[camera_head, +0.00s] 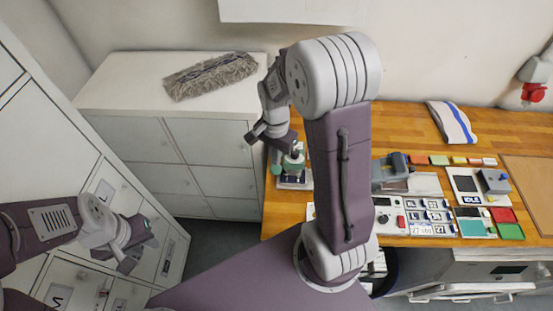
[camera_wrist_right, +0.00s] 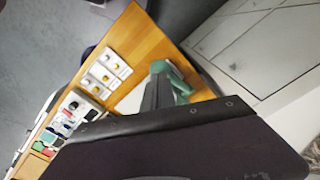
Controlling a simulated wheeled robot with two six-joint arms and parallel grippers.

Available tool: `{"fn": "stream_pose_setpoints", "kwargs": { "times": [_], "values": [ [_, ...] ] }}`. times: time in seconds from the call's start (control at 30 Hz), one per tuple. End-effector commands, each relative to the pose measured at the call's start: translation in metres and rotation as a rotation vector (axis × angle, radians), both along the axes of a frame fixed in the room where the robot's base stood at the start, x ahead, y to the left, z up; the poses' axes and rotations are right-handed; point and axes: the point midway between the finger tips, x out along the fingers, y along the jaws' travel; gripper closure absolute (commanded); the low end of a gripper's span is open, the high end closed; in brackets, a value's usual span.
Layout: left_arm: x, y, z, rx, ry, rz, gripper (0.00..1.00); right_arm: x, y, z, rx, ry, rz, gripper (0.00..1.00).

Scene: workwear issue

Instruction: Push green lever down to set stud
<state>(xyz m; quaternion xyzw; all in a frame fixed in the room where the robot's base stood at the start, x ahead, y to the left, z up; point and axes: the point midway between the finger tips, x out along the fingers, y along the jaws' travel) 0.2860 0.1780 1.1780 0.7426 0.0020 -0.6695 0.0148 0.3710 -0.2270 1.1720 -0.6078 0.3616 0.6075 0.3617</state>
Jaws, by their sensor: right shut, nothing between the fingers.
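A small press with a pale green lever (camera_head: 292,163) stands on a light base at the left end of the wooden worktop. In the right wrist view the green part (camera_wrist_right: 176,78) shows right beside my fingertips. My right gripper (camera_head: 284,143) is shut and empty, just above and at the press; it also shows in the right wrist view (camera_wrist_right: 157,92). I cannot tell whether it touches the lever. The gripper covers part of the press, and no stud can be made out. My left gripper (camera_head: 138,245) hangs at the lower left, far from the press; its jaw opening is unclear.
The wooden worktop (camera_head: 400,120) also holds a grey device (camera_head: 391,170), several label cards (camera_head: 430,217) and coloured pads (camera_head: 510,231) to the right. A white cabinet (camera_head: 165,140) with a grey fluffy roll (camera_head: 210,76) on top stands left of the worktop.

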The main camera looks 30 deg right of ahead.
Motion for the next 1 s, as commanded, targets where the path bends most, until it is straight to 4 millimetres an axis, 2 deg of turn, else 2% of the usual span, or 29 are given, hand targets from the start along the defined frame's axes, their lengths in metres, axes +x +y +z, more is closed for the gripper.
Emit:
{"fn": "stream_pose_setpoints", "kwargs": {
  "times": [1.0],
  "values": [
    [0.0, 0.0, -0.02, 0.0, 0.0, 0.0, 0.72, -0.005, 0.003, -0.026, 0.0, 0.0, 0.001, 1.0]
  ]
}}
